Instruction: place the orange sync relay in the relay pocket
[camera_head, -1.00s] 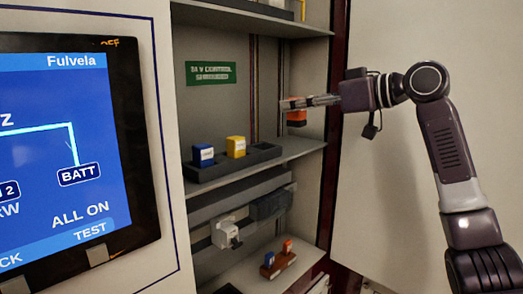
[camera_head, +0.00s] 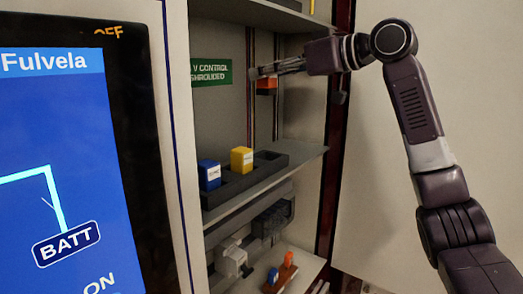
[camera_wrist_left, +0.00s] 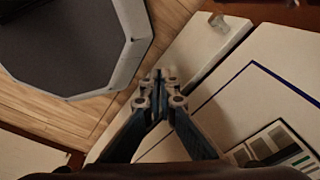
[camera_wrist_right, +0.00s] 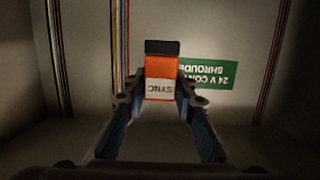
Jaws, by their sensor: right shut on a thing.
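The orange sync relay (camera_wrist_right: 160,78), with a black end and a white "SYNC" label, is held between the fingers of my right gripper (camera_wrist_right: 161,98). In the head view the relay (camera_head: 266,87) hangs below the right gripper's fingers (camera_head: 262,72), above the shelf and clear of it. A dark relay tray (camera_head: 232,187) lies on that shelf below. A blue relay (camera_head: 209,175) and a yellow relay (camera_head: 242,160) stand in it, with an empty pocket (camera_head: 270,156) right of the yellow one. My left gripper (camera_wrist_left: 160,80) looks shut and empty, away from the relays.
A green sign (camera_head: 211,73) is on the cabinet's back wall, near cables. The upper shelf (camera_head: 265,14) is above the right gripper. Breakers (camera_head: 232,259) sit below the tray shelf. A big screen panel (camera_head: 60,170) stands at the left.

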